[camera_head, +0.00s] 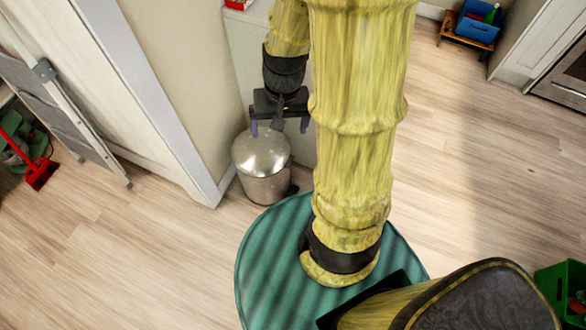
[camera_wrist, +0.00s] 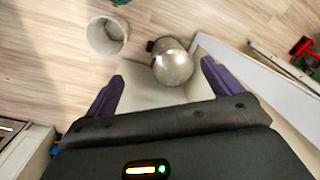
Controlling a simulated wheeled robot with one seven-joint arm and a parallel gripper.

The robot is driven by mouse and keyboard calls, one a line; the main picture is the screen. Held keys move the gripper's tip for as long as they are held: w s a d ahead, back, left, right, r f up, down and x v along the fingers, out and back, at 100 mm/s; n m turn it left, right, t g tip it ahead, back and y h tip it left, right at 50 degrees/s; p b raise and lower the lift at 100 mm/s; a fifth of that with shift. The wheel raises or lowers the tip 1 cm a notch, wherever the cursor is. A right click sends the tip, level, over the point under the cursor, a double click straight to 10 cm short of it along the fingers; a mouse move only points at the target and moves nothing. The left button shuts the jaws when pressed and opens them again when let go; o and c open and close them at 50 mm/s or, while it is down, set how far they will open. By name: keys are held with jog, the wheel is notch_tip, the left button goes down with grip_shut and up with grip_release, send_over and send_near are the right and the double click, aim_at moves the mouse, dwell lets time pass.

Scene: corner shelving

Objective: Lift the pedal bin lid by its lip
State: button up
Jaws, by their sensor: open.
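The pedal bin (camera_head: 263,187) is a small round silver metal bin standing on the wood floor beside the wall end. Its shiny domed lid (camera_head: 262,153) is closed. A dark part, apparently the pedal (camera_head: 292,189), shows low on its right side. The wrist view shows the bin (camera_wrist: 174,66) from above, between my finger tips in the picture. The lip of the lid is too small to make out. My gripper (camera_head: 279,126) is open and empty, its purple fingers spread. It hangs above and slightly beyond the lid in the head view, apparently not touching it.
A white door frame or panel (camera_head: 150,100) stands close left of the bin. A pale open container (camera_wrist: 106,36) stands on the floor in the wrist view.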

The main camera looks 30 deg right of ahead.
aim_at(287, 161)
jog(key=w+d+f+m+y+b, duration=0.1)
jog(key=d+f+m+y+b, duration=0.25)
jog(key=f+b, duration=0.65)
jog(key=w+d+f+m+y+b, duration=0.1)
jog(key=d+f+m+y+b, duration=0.3)
jog(key=f, duration=0.9)
jog(key=w+d+f+m+y+b, duration=0.15)
jog(key=f+m+b, duration=0.35)
jog(key=f+b, duration=0.55)
jog(key=d+f+m+t+b, duration=0.6)
jog(key=d+f+t+b, duration=0.1)
jog(key=f, duration=0.6)
jog(key=w+d+f+m+t+y+b, duration=0.1)
jog(key=d+f+m+t+b, duration=0.5)
jog(key=f, duration=0.7)
jog(key=d+t+b, duration=0.1)
jog(key=d+b, duration=0.1)
jog(key=b, duration=0.1)
jog(key=shift+w+a, duration=0.15)
jog(key=shift+w, duration=0.05)
jog(key=b+x, duration=0.6)
jog(key=x, duration=1)
jog(key=shift+f+b, duration=0.1)
jog(key=shift+b, duration=0.3)
jog(key=shift+w+a, duration=0.35)
jog(key=shift+w, duration=0.1)
